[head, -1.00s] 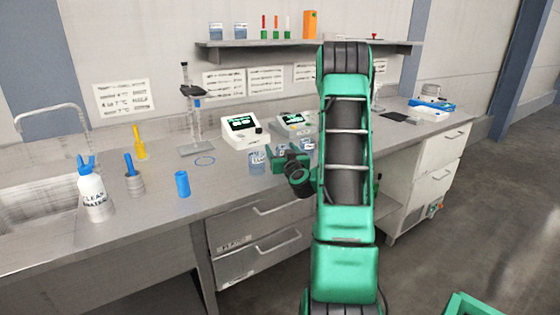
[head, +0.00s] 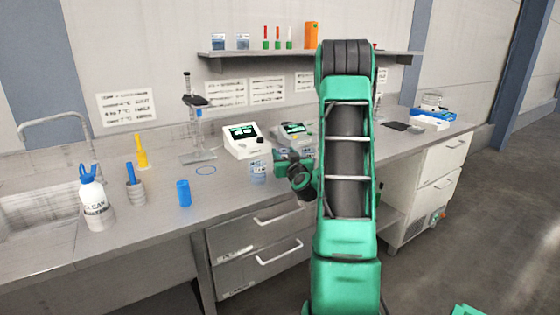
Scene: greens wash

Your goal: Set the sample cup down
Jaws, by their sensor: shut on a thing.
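A clear sample cup (head: 259,171) with a blue-and-white label is upright over the steel bench near its front edge. My green gripper (head: 277,166) reaches from the right and is shut on the cup's right side. The fingertips are small and partly hidden, and I cannot tell whether the cup's base touches the bench. A thin blue ring (head: 205,170) is marked on the bench left of the cup, and the cup is outside it.
A white meter (head: 243,141) stands behind the cup, with a second device (head: 296,134) beside it. A stand (head: 197,150) is behind the ring. A blue cylinder (head: 184,193), a wash bottle (head: 94,200) and a yellow tool (head: 141,152) are to the left. My arm hides part of the bench.

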